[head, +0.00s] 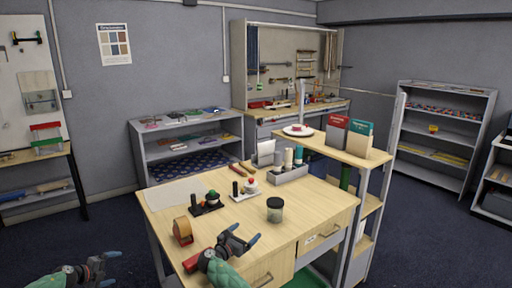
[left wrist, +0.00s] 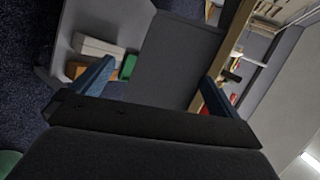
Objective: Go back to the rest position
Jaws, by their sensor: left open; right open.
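My left gripper (head: 108,269) is at the lower left of the head view, beside the wooden workbench (head: 155,198) and clear of it. Its jaws are open with nothing between them. In the left wrist view its two blue-grey fingers stand wide apart, with an empty gap (left wrist: 155,88) between them. My right gripper (head: 246,236) is over the front part of the workbench top, its fingers open and empty. Its height above the top is hard to tell. The task names no object.
The bench top holds a tape roll (head: 182,230), a dark-lidded jar (head: 275,209), small stands (head: 207,203) and a grey caddy (head: 289,174). A raised wooden shelf (head: 345,151) stands at the right. Floor (head: 115,225) left of the bench is free.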

